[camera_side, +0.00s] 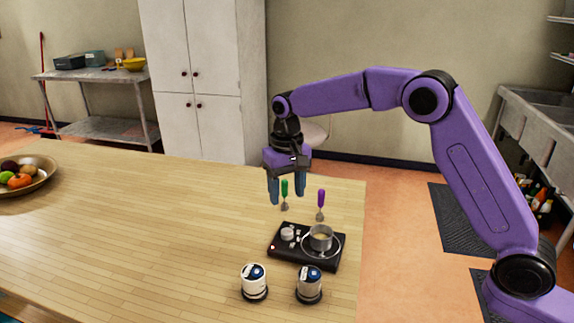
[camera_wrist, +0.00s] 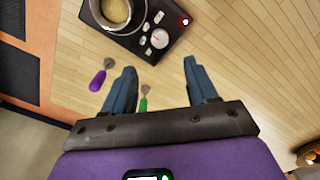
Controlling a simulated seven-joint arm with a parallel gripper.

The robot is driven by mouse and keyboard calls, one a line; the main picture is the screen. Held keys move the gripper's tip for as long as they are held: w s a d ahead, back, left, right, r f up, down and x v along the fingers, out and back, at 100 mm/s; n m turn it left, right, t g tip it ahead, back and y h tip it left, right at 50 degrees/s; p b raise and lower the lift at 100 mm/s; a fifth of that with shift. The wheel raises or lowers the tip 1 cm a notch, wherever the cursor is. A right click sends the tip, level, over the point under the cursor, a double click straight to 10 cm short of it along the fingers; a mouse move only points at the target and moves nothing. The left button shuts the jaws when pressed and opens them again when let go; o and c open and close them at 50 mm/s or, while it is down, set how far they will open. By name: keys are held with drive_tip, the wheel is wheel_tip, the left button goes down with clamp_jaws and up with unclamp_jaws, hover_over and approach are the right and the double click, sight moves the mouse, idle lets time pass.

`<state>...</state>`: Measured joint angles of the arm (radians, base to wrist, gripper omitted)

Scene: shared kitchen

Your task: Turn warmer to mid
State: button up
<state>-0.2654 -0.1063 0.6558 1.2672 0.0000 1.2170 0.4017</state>
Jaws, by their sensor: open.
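The warmer (camera_side: 282,256) is a flat black unit on the wooden table, with a white round knob (camera_side: 288,234) on its left side and a metal pot (camera_side: 320,239) on its right side. In the wrist view the warmer (camera_wrist: 178,26) lies at the top, with the white knob (camera_wrist: 159,38) and several small white buttons beside the pot (camera_wrist: 116,12). A red light (camera_wrist: 184,21) shows near its corner. My gripper (camera_side: 286,202) is open and empty, above the table behind the warmer. In the wrist view my gripper (camera_wrist: 162,84) points toward the knob, apart from it. The knob's exact setting cannot be read.
A green-handled tool (camera_side: 284,188) and a purple-handled tool (camera_side: 321,198) are behind the warmer. A fruit bowl (camera_side: 45,176) is at the far left. The table's middle is clear.

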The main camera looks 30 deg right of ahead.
wheel_tip(320, 180, up, 7)
drive_tip(key=shift+f, duration=0.2)
idle(0.5)
drive_tip(key=s+d+n, duration=0.3)
drive_tip(key=s+n, duration=0.4)
drive_tip(key=s, duration=1.3)
drive_tip(key=s+d+f+n, duration=0.3)
drive_tip(key=s+d, duration=0.3)
drive_tip(key=s, duration=0.3)
drive_tip(key=s+d+f+n, duration=0.3)
drive_tip(key=s+d, duration=0.3)
drive_tip(key=s, duration=0.4)
drive_tip(key=shift+s+f, duration=0.2)
drive_tip(key=shift+s, duration=0.05)
